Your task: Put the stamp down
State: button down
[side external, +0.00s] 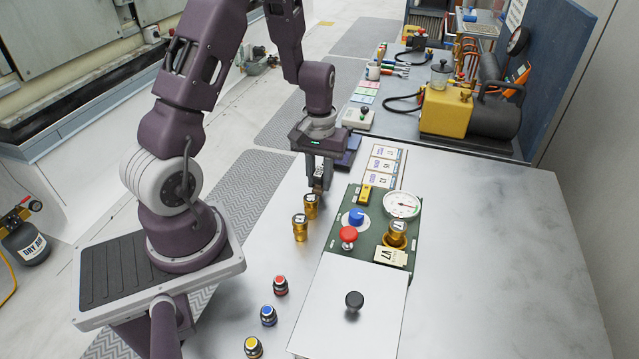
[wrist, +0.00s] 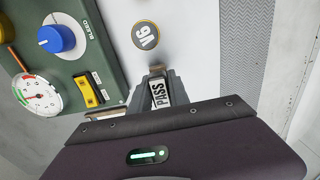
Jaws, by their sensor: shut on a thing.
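The stamp (wrist: 160,92) shows in the wrist view as a narrow block with a white label reading PASS, held between the two fingers of my gripper (wrist: 157,85). In the side external view my gripper (side external: 319,178) points down over the bench, left of the green panel and just behind the brass cylinders. The stamp is mostly hidden between the fingers there, and I cannot tell whether its bottom touches the bench. A dark blue pad or box (side external: 348,151) lies behind the gripper, partly covered by it.
Brass cylinders (side external: 300,228) stand close in front of the gripper; one marked V6 (wrist: 145,35) shows from above. The green panel (side external: 340,215) holds a gauge (side external: 402,205), blue knob (side external: 356,216) and red button (side external: 348,236). White cards (side external: 383,165) lie behind. The right bench is clear.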

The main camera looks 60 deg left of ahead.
aim_at(320, 171)
jog(key=shift+f, duration=0.7)
jog(key=shift+f, duration=0.1)
jog(key=c, duration=1.2)
grip_release()
jog(key=shift+c, duration=0.2)
notch_tip(320, 171, up, 12)
jog(key=shift+f, duration=0.1)
jog(key=s+d+r+m+t, duration=0.5)
jog(key=s+d+r+m, duration=0.4)
jog(key=s+d+r, duration=0.5)
jog(key=shift+s+d+t, duration=0.3)
jog(key=shift+s+d, duration=0.15)
jog(key=shift+d, duration=0.45)
